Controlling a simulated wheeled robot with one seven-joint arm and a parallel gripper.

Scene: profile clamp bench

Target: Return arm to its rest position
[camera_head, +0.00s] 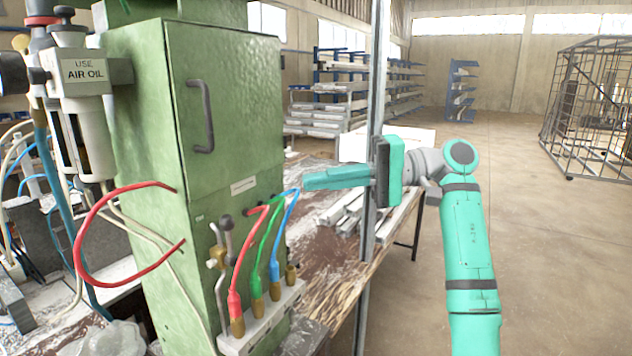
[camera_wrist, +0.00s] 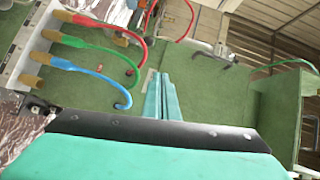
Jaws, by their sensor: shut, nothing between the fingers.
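My gripper (camera_head: 305,183) is teal, and its fingers are closed together with nothing between them. In the head view it points left toward the front of the green cabinet (camera_head: 235,110), near the blue hose (camera_head: 283,230). My teal arm rises from the bottom right and bends at the wrist. In the wrist view the shut fingers (camera_wrist: 160,76) point at the green cabinet face (camera_wrist: 205,95). The blue hose (camera_wrist: 95,75) curves beside them on the left. I cannot tell whether the fingertips touch the cabinet.
Red (camera_head: 245,255) and green (camera_head: 262,250) hoses rise from a fitting block (camera_head: 262,325) by the cabinet. A metal post (camera_head: 372,90) stands close to my gripper. The bench (camera_head: 330,260) holds metal profiles (camera_head: 350,215). Open floor (camera_head: 545,250) lies right of my arm.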

